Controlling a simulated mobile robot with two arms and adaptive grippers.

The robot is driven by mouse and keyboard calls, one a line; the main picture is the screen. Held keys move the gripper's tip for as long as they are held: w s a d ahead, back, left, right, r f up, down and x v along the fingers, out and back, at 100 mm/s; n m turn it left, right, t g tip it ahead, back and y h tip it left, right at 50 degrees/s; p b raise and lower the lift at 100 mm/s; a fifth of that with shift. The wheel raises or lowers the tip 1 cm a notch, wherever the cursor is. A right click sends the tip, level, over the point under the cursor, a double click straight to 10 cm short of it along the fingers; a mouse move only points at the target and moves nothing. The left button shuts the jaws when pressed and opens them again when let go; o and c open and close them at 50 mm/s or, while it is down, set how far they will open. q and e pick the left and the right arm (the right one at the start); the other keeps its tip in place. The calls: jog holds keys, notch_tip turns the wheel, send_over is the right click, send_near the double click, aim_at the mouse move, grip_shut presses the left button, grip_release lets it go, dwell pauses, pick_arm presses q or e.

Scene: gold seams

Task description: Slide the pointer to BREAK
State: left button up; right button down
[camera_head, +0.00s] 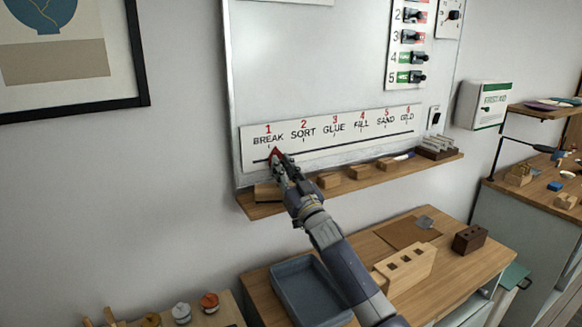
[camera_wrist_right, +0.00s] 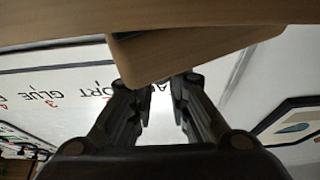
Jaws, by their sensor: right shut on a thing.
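The red pointer (camera_head: 276,153) sits on the dark slot line of the white strip (camera_head: 340,138). It is just under the word BREAK (camera_head: 269,140), slightly right of the middle of that word. My right gripper (camera_head: 279,160) is shut on the pointer, reaching up from below and hiding its lower part. In the right wrist view my two fingers (camera_wrist_right: 162,95) stand on either side of a narrow gap, and the pointer is hidden there. Part of the strip's lettering (camera_wrist_right: 75,90) shows upside down to the left. My left gripper is not in view.
A wooden ledge (camera_head: 350,186) with several wooden blocks runs just below the strip; a block (camera_wrist_right: 190,50) shows close above the fingers in the wrist view. Below stands a table (camera_head: 440,262) with a grey tray (camera_head: 283,292).

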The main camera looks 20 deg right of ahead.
jog(key=shift+a, duration=1.05)
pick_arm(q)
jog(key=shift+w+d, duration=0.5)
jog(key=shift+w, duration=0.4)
pick_arm(e)
jog(key=c, duration=1.5)
grip_release()
jog(key=shift+a, duration=0.1)
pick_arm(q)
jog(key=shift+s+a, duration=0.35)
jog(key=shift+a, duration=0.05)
pick_arm(e)
jog(key=shift+a, duration=0.1)
